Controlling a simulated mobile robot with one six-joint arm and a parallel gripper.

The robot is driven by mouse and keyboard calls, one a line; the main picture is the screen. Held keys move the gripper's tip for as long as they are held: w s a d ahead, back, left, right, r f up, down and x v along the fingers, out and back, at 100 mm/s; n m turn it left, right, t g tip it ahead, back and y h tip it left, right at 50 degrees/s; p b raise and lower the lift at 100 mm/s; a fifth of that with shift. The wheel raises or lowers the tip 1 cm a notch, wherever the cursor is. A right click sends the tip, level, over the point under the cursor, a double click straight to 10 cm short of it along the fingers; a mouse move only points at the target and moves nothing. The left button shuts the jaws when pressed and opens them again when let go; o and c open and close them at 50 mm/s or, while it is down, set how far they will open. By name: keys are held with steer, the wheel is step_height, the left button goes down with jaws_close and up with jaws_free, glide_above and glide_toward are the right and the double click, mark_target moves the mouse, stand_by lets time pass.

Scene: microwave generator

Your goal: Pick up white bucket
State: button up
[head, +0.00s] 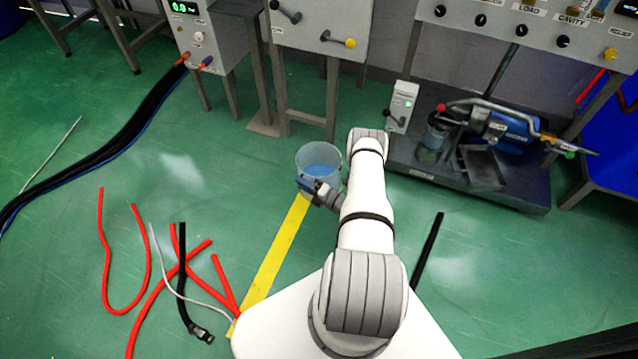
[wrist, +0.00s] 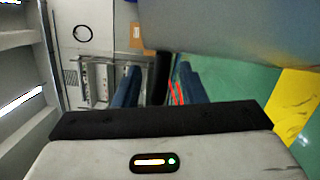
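The white bucket (head: 318,158) stands upright on the green floor in the head view. It looks pale and see-through, with blue showing inside. My gripper (head: 308,187), with blue fingertips, is at the bucket's near side, low in front of its wall. A large smooth grey surface (wrist: 230,30), probably the bucket's wall, fills the upper right close to the fingers. I cannot tell whether a finger touches it.
Grey cabinets on legs (head: 318,30) stand behind the bucket. A dark platform with a blue pump (head: 505,130) is at the right. Red hoses (head: 105,250) and black cables lie on the floor at the left. A yellow floor stripe (head: 272,250) runs toward the bucket.

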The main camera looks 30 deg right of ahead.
steer(key=shift+c, duration=0.4)
jaws_close()
steer(key=shift+w+r, duration=0.1)
stand_by(0.9)
